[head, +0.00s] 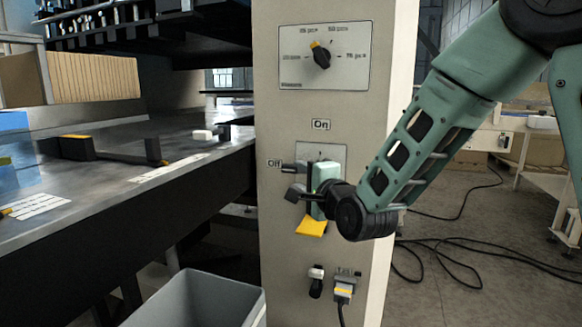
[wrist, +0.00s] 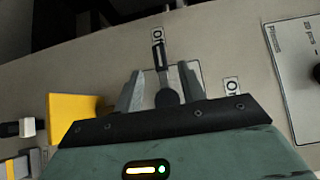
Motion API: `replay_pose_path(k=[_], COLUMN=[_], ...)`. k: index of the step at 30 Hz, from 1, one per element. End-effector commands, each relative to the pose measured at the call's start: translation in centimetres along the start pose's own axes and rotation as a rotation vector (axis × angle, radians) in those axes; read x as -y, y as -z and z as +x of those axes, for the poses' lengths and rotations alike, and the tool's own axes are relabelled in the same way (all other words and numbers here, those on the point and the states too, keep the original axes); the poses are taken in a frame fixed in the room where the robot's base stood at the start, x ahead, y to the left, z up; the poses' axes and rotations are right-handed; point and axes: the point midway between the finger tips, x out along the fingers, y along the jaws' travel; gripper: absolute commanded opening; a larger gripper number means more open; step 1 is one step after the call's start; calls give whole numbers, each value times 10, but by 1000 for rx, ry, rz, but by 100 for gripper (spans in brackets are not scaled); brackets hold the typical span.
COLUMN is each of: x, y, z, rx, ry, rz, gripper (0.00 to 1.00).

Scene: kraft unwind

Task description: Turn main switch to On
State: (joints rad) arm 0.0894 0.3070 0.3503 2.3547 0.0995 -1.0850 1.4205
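The main switch (wrist: 167,97) is a black knob with a narrow handle pointing toward the Off label (wrist: 157,33) in the wrist view. It is mounted on a grey plate (head: 325,152) on the beige column, and my gripper mostly hides it in the head view. The On label (head: 321,125) is above the plate; it also shows in the wrist view (wrist: 232,86). My gripper (wrist: 160,88) is open, with its fingers on either side of the knob and apart from it in the picture. Whether the fingers reach past the handle in depth is unclear.
A rotary dial (head: 321,57) sits higher on the column. A yellow piece (head: 311,227) sticks out below my gripper, with a small black-and-white switch (head: 316,281) and a plugged connector (head: 344,287) lower down. A grey bin (head: 195,301) and a metal table (head: 110,160) are to the left.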

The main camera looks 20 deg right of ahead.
Motion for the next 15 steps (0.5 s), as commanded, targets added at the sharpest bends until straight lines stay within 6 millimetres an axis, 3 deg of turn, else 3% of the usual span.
replay_pose_path(k=[6,15], x=[0,0], y=[0,0], z=[39,60], rx=[0,0], ry=[0,0], rz=[0,0], gripper=[40,40])
